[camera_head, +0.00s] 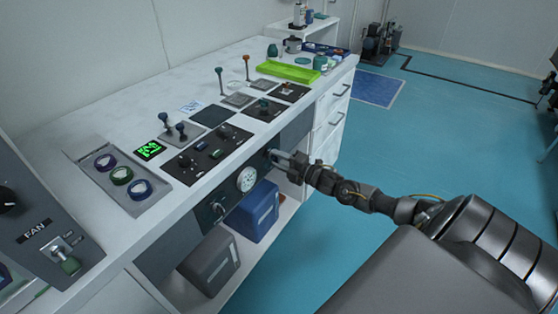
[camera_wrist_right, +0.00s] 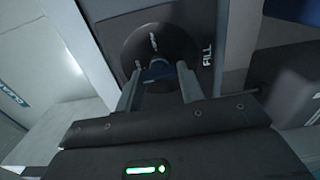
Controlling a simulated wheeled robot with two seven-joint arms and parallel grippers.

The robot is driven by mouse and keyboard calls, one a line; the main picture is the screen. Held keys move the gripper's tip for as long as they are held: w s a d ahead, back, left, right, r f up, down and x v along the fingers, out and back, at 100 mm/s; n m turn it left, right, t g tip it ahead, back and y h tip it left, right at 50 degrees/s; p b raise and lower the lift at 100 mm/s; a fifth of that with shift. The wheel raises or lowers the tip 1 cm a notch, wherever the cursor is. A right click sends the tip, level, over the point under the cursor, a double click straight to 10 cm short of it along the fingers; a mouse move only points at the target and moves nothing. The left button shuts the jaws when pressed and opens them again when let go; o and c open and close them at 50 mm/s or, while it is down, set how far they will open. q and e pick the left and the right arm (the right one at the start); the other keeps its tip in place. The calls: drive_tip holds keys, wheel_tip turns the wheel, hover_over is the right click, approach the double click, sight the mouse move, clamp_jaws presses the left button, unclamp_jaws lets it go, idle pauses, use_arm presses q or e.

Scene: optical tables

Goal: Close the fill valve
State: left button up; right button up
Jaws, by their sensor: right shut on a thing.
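The fill valve is a round dark dial (camera_wrist_right: 140,35) with a small blue handle (camera_wrist_right: 156,72), beside the white word FILL in the right wrist view. In the head view it sits on the grey front panel of the bench, mostly hidden behind my right gripper (camera_head: 280,157). My right gripper (camera_wrist_right: 158,80) reaches the panel from the right, with one finger on each side of the blue handle, and is shut on it. White marks show on the dial above the handle; I cannot tell which setting they mean. My left gripper is out of view.
A round gauge (camera_head: 246,179) and another dark knob (camera_head: 217,207) sit left of the valve on the same panel. Blue (camera_head: 254,212) and grey (camera_head: 210,262) boxes stand on the shelf below. Levers and switch plates cover the bench top.

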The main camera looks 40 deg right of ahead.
drive_tip(key=shift+f, duration=0.1)
drive_tip(key=o, duration=1)
drive_tip(key=shift+s, duration=0.15)
drive_tip(key=v, duration=1)
drive_tip(key=shift+s+d, duration=0.15)
drive_tip(key=shift+s, duration=0.15)
